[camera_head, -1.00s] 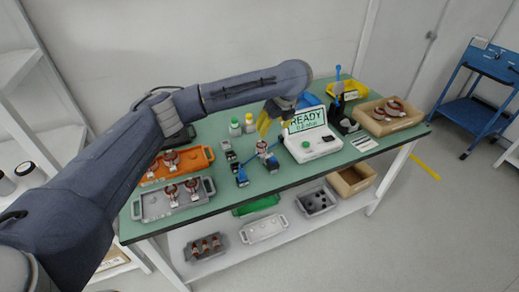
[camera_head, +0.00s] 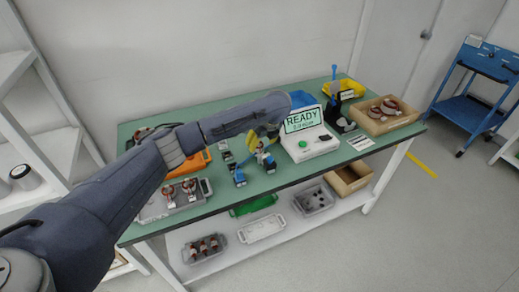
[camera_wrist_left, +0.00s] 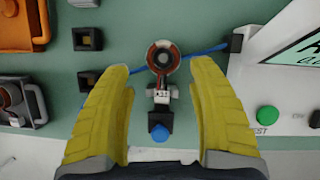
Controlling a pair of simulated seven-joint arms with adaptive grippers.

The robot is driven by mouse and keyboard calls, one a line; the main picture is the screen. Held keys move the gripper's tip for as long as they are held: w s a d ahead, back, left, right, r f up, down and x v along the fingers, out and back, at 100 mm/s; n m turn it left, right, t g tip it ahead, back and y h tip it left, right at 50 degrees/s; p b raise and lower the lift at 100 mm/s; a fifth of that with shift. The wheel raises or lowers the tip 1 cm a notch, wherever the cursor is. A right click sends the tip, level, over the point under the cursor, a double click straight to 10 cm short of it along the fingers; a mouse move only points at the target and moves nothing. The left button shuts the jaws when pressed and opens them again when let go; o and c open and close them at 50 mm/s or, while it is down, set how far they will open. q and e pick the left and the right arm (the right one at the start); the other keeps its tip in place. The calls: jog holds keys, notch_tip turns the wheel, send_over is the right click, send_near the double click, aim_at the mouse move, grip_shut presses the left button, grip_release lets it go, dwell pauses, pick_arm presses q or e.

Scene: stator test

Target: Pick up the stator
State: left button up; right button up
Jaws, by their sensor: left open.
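In the head view, the gripper (camera_head: 262,138) is over the fixture on the green table, and the stator there is mostly hidden. More stators (camera_head: 189,186) stand in a grey tray (camera_head: 152,211) at the left. My right gripper is not in view.
A white tester (camera_head: 312,146) reading READY stands just right of the fixture. An orange tray (camera_head: 203,160) lies to the left, partly behind my arm. A cardboard box (camera_head: 385,125) with ring parts is at the right. Small black blocks (camera_wrist_left: 87,38) lie left of the fixture.

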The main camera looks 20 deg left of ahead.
pick_arm(q)
jog(key=shift+x, duration=2.6)
jog(key=shift+o, duration=0.2)
jog(key=shift+w+a, duration=0.1)
jog(key=shift+w, duration=0.05)
jog(key=shift+a, duration=0.1)
jog(key=c, duration=1.3)
